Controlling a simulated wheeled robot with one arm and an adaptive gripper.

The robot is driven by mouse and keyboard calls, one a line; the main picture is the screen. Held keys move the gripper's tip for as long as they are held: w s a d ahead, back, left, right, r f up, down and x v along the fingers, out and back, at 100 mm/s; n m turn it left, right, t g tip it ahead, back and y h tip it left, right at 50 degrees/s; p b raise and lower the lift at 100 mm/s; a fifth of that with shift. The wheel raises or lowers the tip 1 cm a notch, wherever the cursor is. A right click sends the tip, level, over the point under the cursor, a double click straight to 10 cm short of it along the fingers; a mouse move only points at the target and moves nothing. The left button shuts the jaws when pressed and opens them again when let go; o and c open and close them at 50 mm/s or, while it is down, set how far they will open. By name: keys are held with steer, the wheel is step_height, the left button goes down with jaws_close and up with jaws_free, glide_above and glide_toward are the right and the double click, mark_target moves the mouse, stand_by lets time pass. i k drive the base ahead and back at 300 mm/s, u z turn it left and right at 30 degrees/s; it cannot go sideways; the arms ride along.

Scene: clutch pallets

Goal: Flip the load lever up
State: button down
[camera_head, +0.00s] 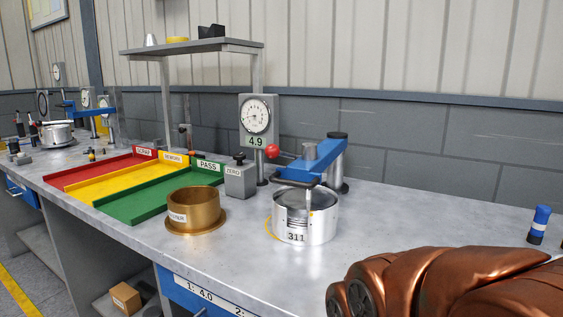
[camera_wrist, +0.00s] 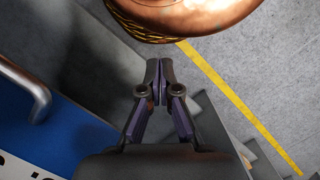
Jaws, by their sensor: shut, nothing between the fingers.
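A blue fixture arm (camera_head: 310,169) reaches over a silver part marked 311 (camera_head: 304,222) on the bench. A lever with a red ball knob (camera_head: 272,151) sticks out to the left from beside this arm. I take it to be the load lever, but its pivot is too small to make out. A dial gauge (camera_head: 256,115) with a 4.9 readout stands behind the knob. My gripper (camera_wrist: 160,78) shows only in the wrist view. Its fingers are shut and empty, over the floor beside the blue drawer front, apart from the fixture.
A brass ring (camera_head: 195,211) and a ZERO box (camera_head: 240,178) stand left of the fixture. Red, yellow and green trays (camera_head: 127,207) lie further left. A blue-capped bottle (camera_head: 540,222) stands at right. A drawer handle (camera_wrist: 28,88) juts out near my gripper.

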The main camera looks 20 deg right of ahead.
mark_target(272, 150)
steer(key=k, duration=1)
steer(key=u, duration=1.2)
steer(key=i, duration=0.8)
steer(key=z, duration=0.75)
